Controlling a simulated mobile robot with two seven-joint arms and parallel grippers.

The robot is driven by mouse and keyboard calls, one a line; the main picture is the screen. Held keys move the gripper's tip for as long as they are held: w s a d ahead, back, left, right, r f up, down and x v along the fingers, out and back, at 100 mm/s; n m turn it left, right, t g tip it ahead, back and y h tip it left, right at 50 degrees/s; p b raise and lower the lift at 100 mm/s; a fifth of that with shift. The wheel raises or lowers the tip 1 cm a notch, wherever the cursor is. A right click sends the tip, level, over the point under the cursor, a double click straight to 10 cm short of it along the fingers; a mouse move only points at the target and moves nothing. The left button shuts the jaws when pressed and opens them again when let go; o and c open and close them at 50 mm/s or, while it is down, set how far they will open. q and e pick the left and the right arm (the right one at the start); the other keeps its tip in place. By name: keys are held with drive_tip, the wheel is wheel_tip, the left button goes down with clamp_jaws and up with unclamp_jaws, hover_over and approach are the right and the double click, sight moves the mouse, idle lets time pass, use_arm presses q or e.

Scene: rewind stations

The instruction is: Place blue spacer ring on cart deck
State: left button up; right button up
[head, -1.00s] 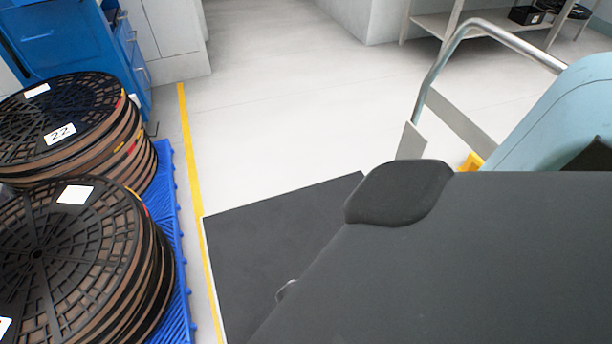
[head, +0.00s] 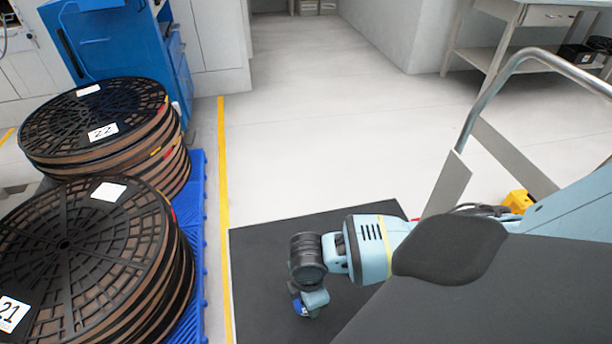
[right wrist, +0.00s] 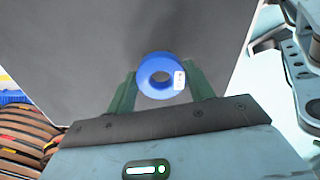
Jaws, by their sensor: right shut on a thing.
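The blue spacer ring (right wrist: 161,75) is a thick ring with a small white label, seen between the two green fingers of my right gripper (right wrist: 162,88) in the right wrist view. The gripper is shut on it, and the ring's hole faces the camera. My left gripper is not in view.
Stacked black reels (head: 75,245) stand on a blue pallet (head: 190,285) at the left, beside a yellow floor line (head: 222,190). A bent metal rail (head: 490,90) stands at the right. The pale floor behind is clear.

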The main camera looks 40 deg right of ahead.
drive_tip(key=shift+w+d, duration=0.4)
drive_tip(key=shift+w, duration=0.2)
drive_tip(key=shift+s+f+b, duration=0.1)
drive_tip(key=shift+f+b, duration=0.65)
drive_tip(key=shift+f, duration=1.1)
drive_tip(key=o, duration=1)
drive_tip(key=shift+f, duration=0.1)
drive_tip(key=shift+c, duration=0.2)
